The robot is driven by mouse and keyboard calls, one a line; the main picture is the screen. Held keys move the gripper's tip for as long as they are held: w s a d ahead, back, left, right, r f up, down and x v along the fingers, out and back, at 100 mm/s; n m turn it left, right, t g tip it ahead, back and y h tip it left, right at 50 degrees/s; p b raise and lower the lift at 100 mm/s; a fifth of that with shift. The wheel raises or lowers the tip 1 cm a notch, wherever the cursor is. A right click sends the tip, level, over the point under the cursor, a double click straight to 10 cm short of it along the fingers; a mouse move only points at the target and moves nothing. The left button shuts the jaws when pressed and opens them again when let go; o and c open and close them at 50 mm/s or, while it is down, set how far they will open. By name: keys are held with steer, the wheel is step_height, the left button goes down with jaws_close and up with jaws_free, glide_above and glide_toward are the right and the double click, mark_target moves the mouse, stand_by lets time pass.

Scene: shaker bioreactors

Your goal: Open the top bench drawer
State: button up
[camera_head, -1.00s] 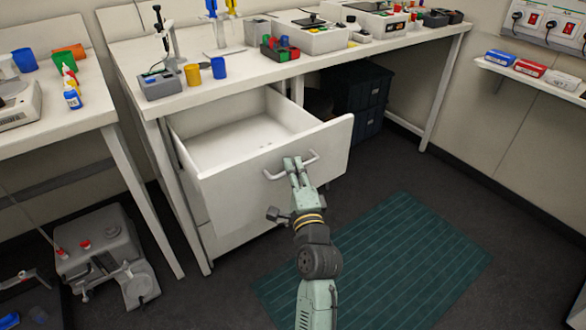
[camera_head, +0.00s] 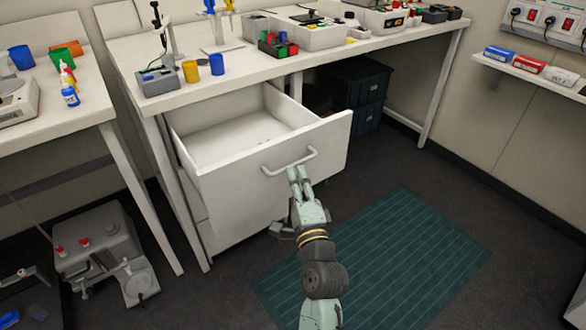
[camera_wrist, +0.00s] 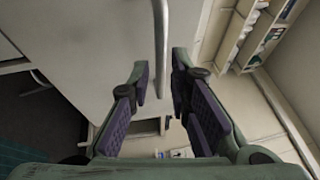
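The top bench drawer (camera_head: 235,181) is pulled well out from under the bench, and its inside looks empty. Its bar handle (camera_head: 291,166) is on the front panel; it also shows in the wrist view (camera_wrist: 161,45). My gripper (camera_head: 299,172) is just in front of and below the handle in the head view. In the wrist view my gripper (camera_wrist: 160,75) has its two fingers spread apart with nothing held. The handle bar's end reaches toward the gap between the fingertips. Whether a finger touches the handle is hard to tell.
The bench (camera_head: 240,71) carries a yellow cup (camera_head: 190,71), a blue cup (camera_head: 217,65) and several instruments. Dark boxes (camera_head: 358,90) stand beneath it, right of the drawer. A green mat (camera_head: 400,255) lies on open floor. A grey machine (camera_head: 105,250) is on the floor at left.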

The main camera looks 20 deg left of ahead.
steer(key=shift+v, duration=1.5)
